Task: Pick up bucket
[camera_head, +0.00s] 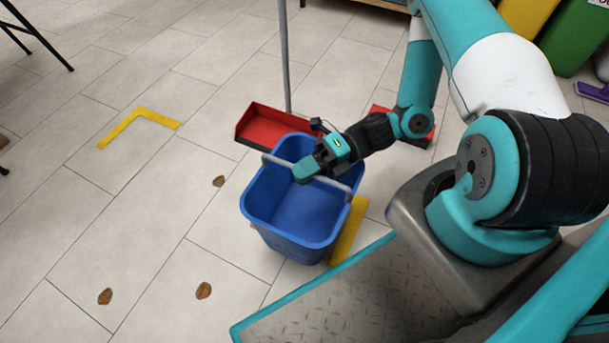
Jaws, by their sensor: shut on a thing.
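The blue bucket (298,213) stands upright in front of my base, and I cannot tell whether it touches the floor. Its grey handle (279,163) is raised across the opening. My gripper (307,170) reaches in from the right and is shut on the handle near its middle. The gripper hides the part of the handle between its fingers. The bucket looks empty inside.
A red dustpan (270,127) with an upright grey pole (285,60) is just behind the bucket. Yellow floor tape (349,232) lies beside it, with another corner mark (140,116) at left. Brown leaves (204,290) are scattered on the tiles. The left floor is mostly clear.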

